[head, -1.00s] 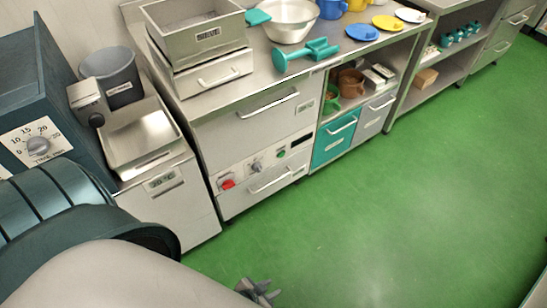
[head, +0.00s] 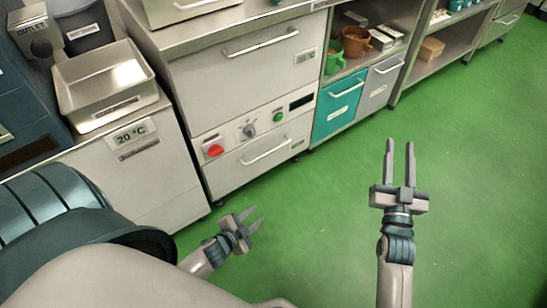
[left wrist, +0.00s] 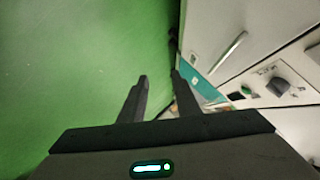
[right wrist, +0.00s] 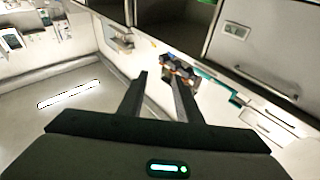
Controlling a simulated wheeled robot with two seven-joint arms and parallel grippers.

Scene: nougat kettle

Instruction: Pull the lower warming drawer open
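The lower warming drawer (head: 240,170) is a pale front with a bar handle (head: 266,152), below the control panel in the head view. It looks shut. In the left wrist view its bar handle (left wrist: 225,54) shows right of and beyond the fingers. My left gripper (head: 256,217) is open and empty, over the floor in front of the drawer and apart from the handle. My right gripper (head: 400,145) is open and empty, over the floor well to the right. Open fingers also show in the left wrist view (left wrist: 160,75) and the right wrist view (right wrist: 158,77).
The control panel (head: 262,125) above has a red knob (head: 214,150). The upper drawer (head: 235,75) is above it. A teal drawer (head: 335,112) and grey drawer (head: 378,85) are to the right. A 20 °C cabinet (head: 150,180) stands left. Green floor (head: 470,200) is clear.

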